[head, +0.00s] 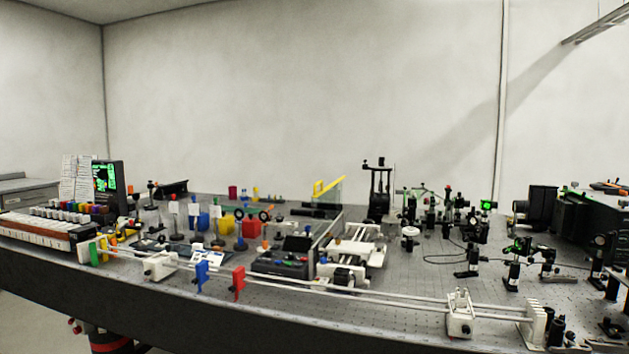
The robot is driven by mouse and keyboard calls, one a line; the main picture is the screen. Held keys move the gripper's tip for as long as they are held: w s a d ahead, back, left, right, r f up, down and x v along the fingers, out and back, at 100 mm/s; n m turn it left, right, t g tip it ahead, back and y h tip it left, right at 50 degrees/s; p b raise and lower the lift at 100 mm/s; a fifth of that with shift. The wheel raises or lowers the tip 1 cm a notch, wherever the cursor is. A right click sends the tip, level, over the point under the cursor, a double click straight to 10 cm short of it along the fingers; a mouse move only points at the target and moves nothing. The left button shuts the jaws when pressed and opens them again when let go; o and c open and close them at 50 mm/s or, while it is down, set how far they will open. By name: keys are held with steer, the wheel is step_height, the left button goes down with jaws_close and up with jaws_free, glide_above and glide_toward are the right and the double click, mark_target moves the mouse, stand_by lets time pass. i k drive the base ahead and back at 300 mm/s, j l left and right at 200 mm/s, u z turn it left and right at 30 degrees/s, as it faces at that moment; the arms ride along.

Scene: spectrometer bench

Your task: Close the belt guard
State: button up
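A clear panel with a yellow bar along its top (330,187) stands raised and tilted near the back middle of the bench in the head view. It looks like the belt guard in an open position, though it is too small to be sure. A dark, low base (314,211) lies just below it. Any belt under the panel is too small to make out. My gripper is not in view, so its distance from the guard cannot be told.
The perforated bench (410,275) is crowded. Long white rails with a white carriage (460,314) run along the front edge. Colored blocks (252,228) and posts stand left of the guard, and a dark frame (379,190) stands right. Some bare bench shows at center right.

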mark_target(336, 200)
steer(key=i+j+z, duration=0.15)
steer(key=i+z, duration=0.15)
steer(key=i, duration=0.2)
steer(key=i+j+z, duration=0.35)
steer(key=i, duration=0.15)
steer(key=i+j+z, duration=0.3)
steer(key=i, duration=0.15)
